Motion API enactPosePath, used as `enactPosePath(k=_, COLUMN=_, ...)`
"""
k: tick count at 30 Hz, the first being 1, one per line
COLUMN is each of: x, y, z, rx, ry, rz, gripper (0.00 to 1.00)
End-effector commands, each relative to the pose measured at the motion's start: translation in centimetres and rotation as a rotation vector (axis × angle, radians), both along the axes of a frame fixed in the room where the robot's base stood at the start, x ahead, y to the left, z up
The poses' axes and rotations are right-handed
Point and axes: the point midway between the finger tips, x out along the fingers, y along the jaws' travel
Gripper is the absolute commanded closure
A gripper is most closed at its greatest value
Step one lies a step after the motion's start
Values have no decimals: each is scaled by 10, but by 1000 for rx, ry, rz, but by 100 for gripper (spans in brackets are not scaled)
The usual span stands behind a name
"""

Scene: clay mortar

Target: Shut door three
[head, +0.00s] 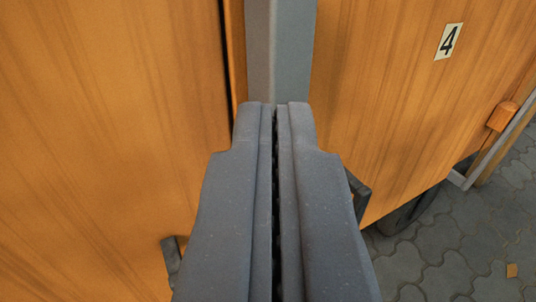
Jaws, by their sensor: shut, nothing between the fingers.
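An orange wooden door panel (105,130) fills the left of the view. No number shows on the visible part of it, so I cannot tell for sure that it is door three. A narrow dark gap runs along its right edge beside a grey post (282,50). My gripper (273,105) is shut and empty, pointing at the foot of the visible post. I cannot tell whether the fingertips touch the post or the door edge. The gripper hides the lower part of the post and gap.
Another orange door (385,90) with a number 4 plate (449,41) stands right of the post. It has a small orange block (502,116) near its right edge. Grey paved floor (440,255) is open at lower right, with a small orange piece (512,270) on it.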

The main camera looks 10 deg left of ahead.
Motion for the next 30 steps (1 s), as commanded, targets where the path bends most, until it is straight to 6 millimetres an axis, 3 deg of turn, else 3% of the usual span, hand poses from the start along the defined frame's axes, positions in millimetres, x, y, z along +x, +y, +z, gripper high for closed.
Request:
enactPosePath(k=6, x=-27, y=-29, z=1, rx=-1, ry=4, rz=-3, gripper=100)
enactPosePath(k=18, x=-76, y=-68, z=-1, rx=0, ry=5, rz=5, gripper=100)
enactPosePath(k=26, x=-83, y=-73, z=-1, rx=0, ry=2, rz=7, gripper=100)
enactPosePath(k=30, x=-74, y=-76, z=16, rx=-19, ry=2, rz=2, gripper=100)
